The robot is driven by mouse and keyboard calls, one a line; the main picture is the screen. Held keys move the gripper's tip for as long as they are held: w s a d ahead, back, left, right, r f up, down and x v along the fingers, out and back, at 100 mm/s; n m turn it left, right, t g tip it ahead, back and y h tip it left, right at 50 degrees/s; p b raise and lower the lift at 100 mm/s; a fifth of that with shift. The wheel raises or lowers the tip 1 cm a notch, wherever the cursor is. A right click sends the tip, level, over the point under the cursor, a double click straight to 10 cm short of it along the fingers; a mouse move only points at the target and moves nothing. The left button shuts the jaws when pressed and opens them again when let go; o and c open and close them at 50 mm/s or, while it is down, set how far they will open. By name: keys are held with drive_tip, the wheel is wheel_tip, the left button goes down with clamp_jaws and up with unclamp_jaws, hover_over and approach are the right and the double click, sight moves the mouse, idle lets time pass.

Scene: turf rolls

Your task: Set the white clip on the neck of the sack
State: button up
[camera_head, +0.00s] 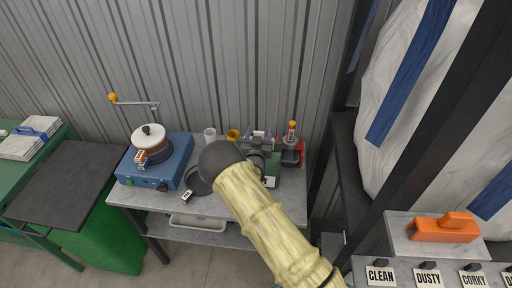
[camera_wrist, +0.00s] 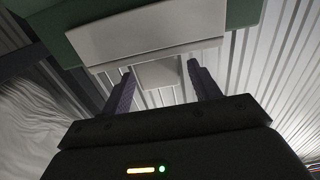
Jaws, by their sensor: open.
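My gripper (camera_head: 258,134) is over the back of the grey bench, partly hidden by my own arm. In the wrist view its two dark purple fingers (camera_wrist: 162,84) stand apart, open. A small pale block (camera_wrist: 158,74) shows between or beyond them; I cannot tell whether it is the white clip or touches a finger. A small white and black piece (camera_head: 187,196) lies at the bench front; I cannot tell what it is. A large white sack (camera_head: 405,110) with blue stripes is at the right in the head view. I cannot make out its neck.
A blue machine (camera_head: 172,170) with a crank stands at the bench's left. A green box (camera_wrist: 85,35) with a pale panel (camera_wrist: 150,35) is close above my fingers in the wrist view. A dark post (camera_head: 420,130) and an orange tool (camera_head: 445,228) are at right.

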drive_tip(key=s+b, duration=0.5)
drive_tip(key=s, duration=0.6)
drive_tip(key=shift+s+a+b, duration=0.2)
drive_tip(key=shift+s+b, duration=0.1)
drive_tip(key=shift+b, duration=0.05)
drive_tip(key=shift+d, duration=0.1)
drive_tip(key=s+d+m+g, duration=0.25)
drive_tip(key=d+g, duration=0.45)
drive_tip(key=d, duration=0.4)
drive_tip(key=s+d+r+n+g, duration=0.1)
drive_tip(key=s+d+r+g, duration=0.1)
drive_tip(key=s, duration=0.5)
drive_tip(key=s+d+r+n+g, duration=0.1)
drive_tip(key=s+d+r+g, duration=0.1)
drive_tip(key=s, duration=0.6)
drive_tip(key=s+d+r+n+g, duration=0.1)
drive_tip(key=s+d+g, duration=0.3)
drive_tip(key=s, duration=0.4)
drive_tip(key=shift+d+r+y, duration=0.3)
drive_tip(key=shift+d+r, duration=0.55)
drive_tip(key=shift+s+f, duration=0.1)
